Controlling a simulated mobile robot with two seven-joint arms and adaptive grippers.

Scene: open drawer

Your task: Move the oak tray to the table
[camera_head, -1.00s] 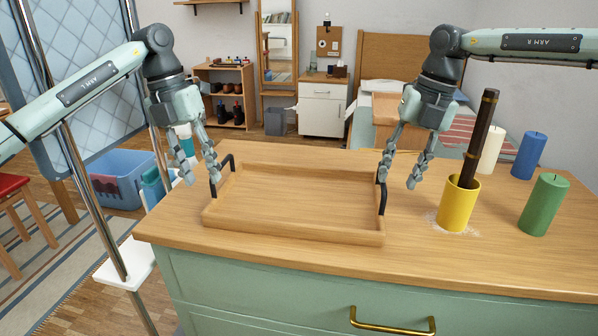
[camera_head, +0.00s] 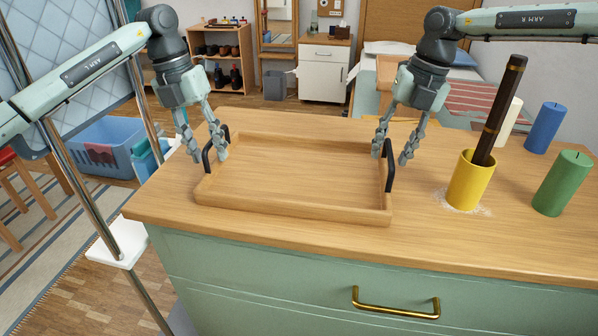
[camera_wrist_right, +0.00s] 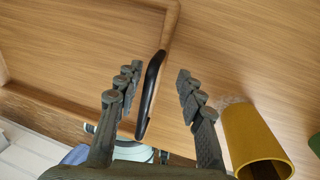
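The oak tray (camera_head: 290,208) rests on the wooden top of a green drawer cabinet. It has a black handle at each short side. My left gripper (camera_head: 208,157) is open, with its fingers either side of the left handle (camera_head: 206,160). My right gripper (camera_head: 390,158) is open at the tray's right end, beside the right handle (camera_head: 389,172). In the right wrist view the right handle (camera_wrist_right: 150,95) lies between the two spread fingers, apart from both.
A yellow cup (camera_head: 468,183) holding a dark brown stick (camera_head: 500,110) stands right of the tray, with white powder at its base. Green (camera_head: 562,184), blue (camera_head: 545,128) and cream (camera_head: 508,120) candles stand beyond. The cabinet's front edge is clear.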

